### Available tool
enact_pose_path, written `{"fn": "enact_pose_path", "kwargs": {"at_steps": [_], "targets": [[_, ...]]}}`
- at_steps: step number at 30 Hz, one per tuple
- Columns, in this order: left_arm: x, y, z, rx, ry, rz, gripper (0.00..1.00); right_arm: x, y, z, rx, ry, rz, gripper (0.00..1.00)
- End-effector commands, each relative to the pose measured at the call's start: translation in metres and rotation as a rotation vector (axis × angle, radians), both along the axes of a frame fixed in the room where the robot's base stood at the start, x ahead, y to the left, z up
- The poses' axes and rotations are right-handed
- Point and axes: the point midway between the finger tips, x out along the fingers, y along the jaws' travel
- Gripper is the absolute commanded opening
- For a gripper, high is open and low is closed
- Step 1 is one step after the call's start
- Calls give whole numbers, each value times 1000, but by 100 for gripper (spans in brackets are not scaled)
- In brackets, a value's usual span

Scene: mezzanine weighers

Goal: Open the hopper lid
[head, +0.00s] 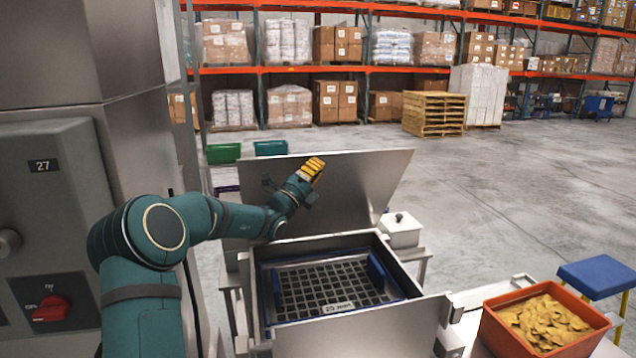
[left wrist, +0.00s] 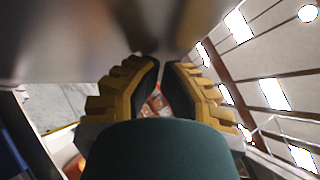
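The hopper (head: 405,268) is an open-topped steel box in the middle of the head view, with a dark grid and blue-edged frame inside. Its lid (head: 365,192), a large plain steel panel, stands raised at the back edge, leaning back. My left gripper (head: 314,166), with yellow ridged fingers, is in front of the lid's upper part; I cannot tell whether it touches. In the left wrist view its fingers (left wrist: 161,72) are close together with nothing seen between them, and a blurred steel surface (left wrist: 90,35) fills the top left. My right gripper is out of view.
An orange bin of yellow chips (head: 600,322) stands at the front right, near a blue-topped stool (head: 598,272). A white box with a black knob (head: 402,232) sits right of the lid. A grey control cabinet (head: 50,200) is at left. Open floor lies to the right.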

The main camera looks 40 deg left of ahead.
Motion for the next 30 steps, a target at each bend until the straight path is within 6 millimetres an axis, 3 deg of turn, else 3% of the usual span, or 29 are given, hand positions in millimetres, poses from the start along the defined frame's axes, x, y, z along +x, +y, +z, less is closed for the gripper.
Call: {"fn": "enact_pose_path", "kwargs": {"at_steps": [1, 9, 30], "targets": [[4, 5, 10, -17, 14, 2, 0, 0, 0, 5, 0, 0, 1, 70], [29, 34, 31, -107, 91, 2, 0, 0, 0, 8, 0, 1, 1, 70], [74, 87, 56, -174, 149, 2, 0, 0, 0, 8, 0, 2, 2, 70]]}}
